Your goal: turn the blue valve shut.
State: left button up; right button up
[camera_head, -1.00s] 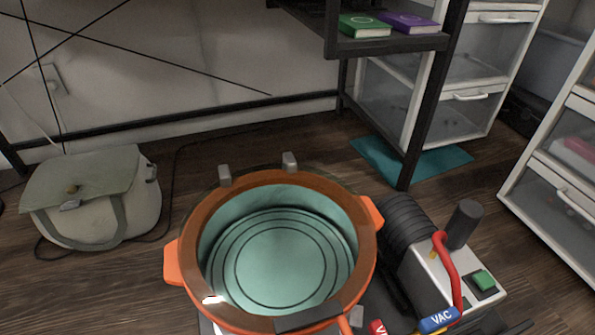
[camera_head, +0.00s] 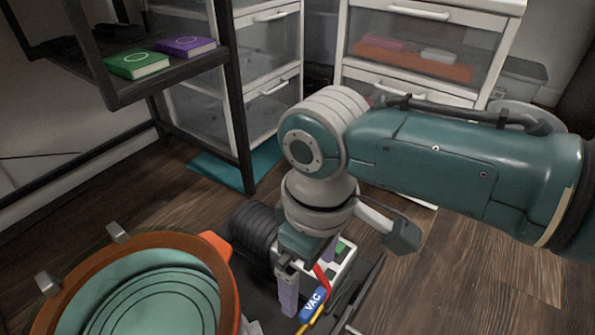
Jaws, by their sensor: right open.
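The blue valve (camera_head: 313,303) is a blue handle marked VAC, near the bottom of the head view beside the pump. My right gripper (camera_head: 304,278) points down just above and to the left of the valve. It is open, with one pale purple finger (camera_head: 288,296) clearly visible and nothing seen between its fingers. I cannot tell whether it touches the handle. My right wrist hides much of the pump behind it. My left gripper is out of view.
The orange-rimmed chamber (camera_head: 228,284) stands at lower left. The pump's ribbed black motor (camera_head: 254,229) and red hose (camera_head: 322,277) are close to my gripper. A dark shelf with a green book (camera_head: 138,63) and a purple book (camera_head: 186,46) is at upper left. Drawer units stand behind.

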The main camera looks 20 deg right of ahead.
aim_at(313, 302)
jog(key=f+b, duration=0.5)
jog(key=f, duration=0.1)
jog(key=d+f+b, duration=0.1)
jog(key=f+b, duration=0.2)
jog(key=shift+w+f+b, duration=0.3)
jog(key=shift+f+b, duration=0.05)
jog(key=shift+f, duration=0.05)
jog(key=shift+c, duration=0.5)
jog(key=c, duration=1.1)
jog(key=shift+r, duration=0.1)
jog(key=shift+c, duration=0.2)
